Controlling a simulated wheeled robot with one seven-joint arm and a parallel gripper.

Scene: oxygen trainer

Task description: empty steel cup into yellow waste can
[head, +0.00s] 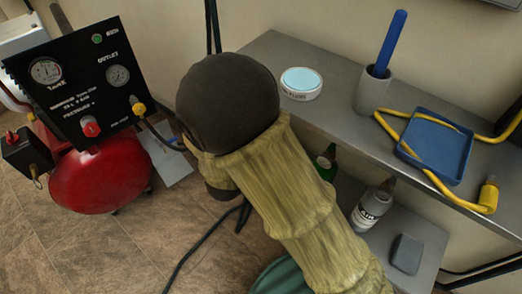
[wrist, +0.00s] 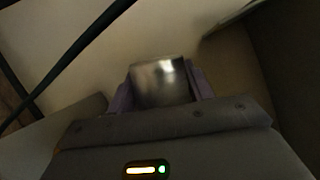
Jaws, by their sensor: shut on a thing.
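In the wrist view my gripper (wrist: 160,90) is shut on a shiny steel cup (wrist: 158,76), with one purple finger on each side of it. The cup's inside does not show, so I cannot tell what it holds. In the head view my own arm, in a khaki sleeve with a dark rounded joint, hides the gripper and the cup. The yellow waste can does not show in either view.
A steel shelf (head: 335,103) at the right carries a white round tub (head: 301,84), a grey holder (head: 371,93) with a blue stick, and a blue tray (head: 436,146) with yellow tubing. A red compressor (head: 100,172) with a black gauge panel (head: 78,88) stands left. Cables hang nearby.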

